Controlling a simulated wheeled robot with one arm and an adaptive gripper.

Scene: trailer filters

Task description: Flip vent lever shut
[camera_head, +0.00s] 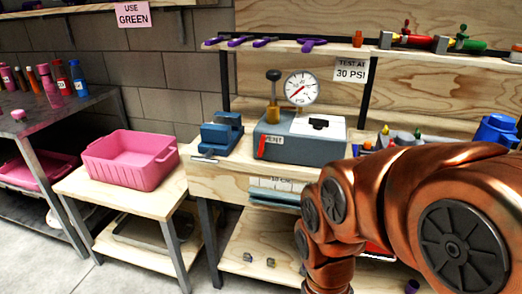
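The vent lever (262,147) is a small red lever on the front left of the grey test box (300,150), beside a label reading VENT. It slants, with its upper end leaning right. The box stands on the wooden workbench (225,182) and carries a round white gauge (301,88) and a black-knobbed pump handle on a brass base (273,112). My copper arm fills the lower right and its near links bend down in front of the bench. My gripper is out of the picture, so its state and its distance from the lever are hidden.
A blue vise (221,133) stands left of the box. A pink bin (129,158) sits on a lower wooden table to the left. Small colored items and a blue container (496,130) lie right of the box.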

